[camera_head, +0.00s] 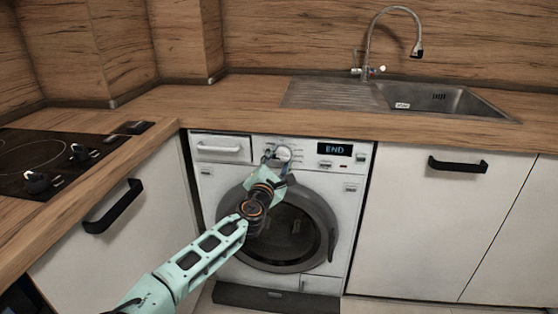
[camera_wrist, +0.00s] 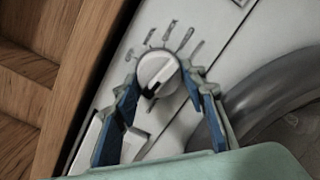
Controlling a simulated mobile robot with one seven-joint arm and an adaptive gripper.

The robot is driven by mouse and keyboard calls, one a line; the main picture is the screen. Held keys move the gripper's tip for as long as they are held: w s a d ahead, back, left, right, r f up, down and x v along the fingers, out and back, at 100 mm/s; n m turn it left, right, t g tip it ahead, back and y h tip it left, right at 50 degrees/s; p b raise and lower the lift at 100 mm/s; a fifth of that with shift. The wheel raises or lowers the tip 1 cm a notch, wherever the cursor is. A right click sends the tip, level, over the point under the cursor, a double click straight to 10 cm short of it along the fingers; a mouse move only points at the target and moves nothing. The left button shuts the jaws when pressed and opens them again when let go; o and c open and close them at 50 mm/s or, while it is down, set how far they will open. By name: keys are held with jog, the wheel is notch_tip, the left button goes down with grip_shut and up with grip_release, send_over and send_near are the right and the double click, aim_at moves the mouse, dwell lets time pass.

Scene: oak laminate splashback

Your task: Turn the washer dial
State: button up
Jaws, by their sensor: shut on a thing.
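The white washing machine (camera_head: 349,205) stands under the counter, with its round dark-rimmed door (camera_head: 328,218) closed. Its round white dial (camera_head: 283,153) is on the upper front panel, and it shows large in the wrist view (camera_wrist: 157,68) with a dark pointer mark toward the lower left and printed marks around its top. My gripper (camera_head: 276,160) is at the dial. In the wrist view, its blue-padded fingers (camera_wrist: 160,77) are on both sides of the dial, shut on it. The washer display (camera_head: 334,150) reads END.
A wooden counter (camera_head: 230,102) runs above the washer, with a sink (camera_head: 455,100) and tap (camera_head: 370,40) to the right. A black hob (camera_head: 50,160) with knobs is at left. Cabinet handles (camera_head: 113,206) (camera_head: 457,164) stick out on both sides. The washer's drawer (camera_head: 218,148) is closed.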

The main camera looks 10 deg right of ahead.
jog(key=shift+m, duration=0.4)
jog(key=m, duration=0.3)
jog(key=shift+r+m, duration=0.1)
jog(key=shift+m, duration=0.2)
jog(key=m, duration=0.3)
jog(key=shift+r, duration=0.1)
jog(key=m+y, duration=0.1)
jog(key=m, duration=0.3)
jog(key=shift+r+m+g, duration=0.1)
jog(key=shift+m+g, duration=0.2)
jog(key=shift+m, duration=1.4)
jog(key=o, duration=1.2)
